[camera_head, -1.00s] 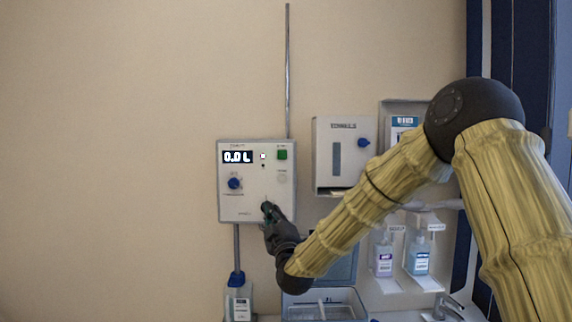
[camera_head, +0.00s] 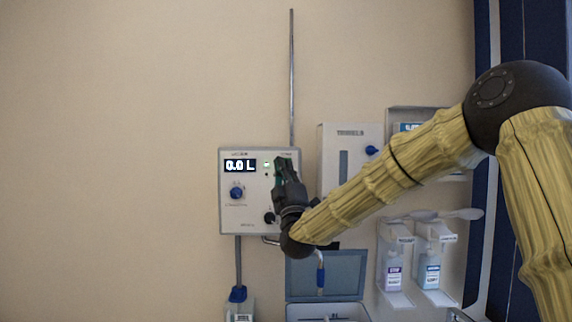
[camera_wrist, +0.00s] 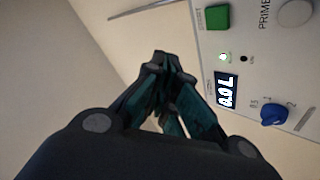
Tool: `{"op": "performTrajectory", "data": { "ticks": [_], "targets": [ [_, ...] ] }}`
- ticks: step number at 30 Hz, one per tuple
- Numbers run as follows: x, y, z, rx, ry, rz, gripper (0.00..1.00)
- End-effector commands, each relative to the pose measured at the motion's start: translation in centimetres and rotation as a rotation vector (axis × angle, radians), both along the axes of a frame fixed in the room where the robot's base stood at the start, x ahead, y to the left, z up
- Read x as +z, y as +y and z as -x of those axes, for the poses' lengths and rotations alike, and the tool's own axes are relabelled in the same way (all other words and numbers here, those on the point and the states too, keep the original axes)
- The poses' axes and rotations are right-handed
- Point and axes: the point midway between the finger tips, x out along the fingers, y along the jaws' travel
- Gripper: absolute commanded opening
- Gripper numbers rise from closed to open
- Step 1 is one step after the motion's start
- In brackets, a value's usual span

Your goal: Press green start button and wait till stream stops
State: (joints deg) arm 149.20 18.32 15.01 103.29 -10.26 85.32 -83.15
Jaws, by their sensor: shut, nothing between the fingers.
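The dispenser panel (camera_head: 228,215) is a light box on the wall; its display (camera_head: 239,165) reads 0.0 L. The green start button (camera_wrist: 216,17) shows in the wrist view, at the panel's upper edge. In the head view my gripper hides it. My gripper (camera_head: 281,160) is shut and empty, pointing up in front of the panel's right side. In the wrist view its fingertips (camera_wrist: 168,62) appear beside the panel, apart from the button in the picture; contact cannot be told. A small light (camera_wrist: 225,57) by the display glows green.
A blue knob (camera_head: 237,193) sits below the display. A round PRIME button (camera_wrist: 296,12) shows in the wrist view. A towel dispenser (camera_head: 335,136) is close on the right. A lidded blue-grey bin (camera_head: 326,272) and bottles (camera_head: 394,270) are below. The wall left is clear.

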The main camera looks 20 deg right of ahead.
Motion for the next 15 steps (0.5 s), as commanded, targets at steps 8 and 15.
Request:
{"op": "performTrajectory", "data": {
  "ticks": [8, 15],
  "targets": [
    [0.2, -0.6, -2.8, 0.001, 0.002, -0.002, 0.0],
    [0.2, -1.3, -5.4, 0.002, 0.001, -0.001, 0.0]
  ]
}}
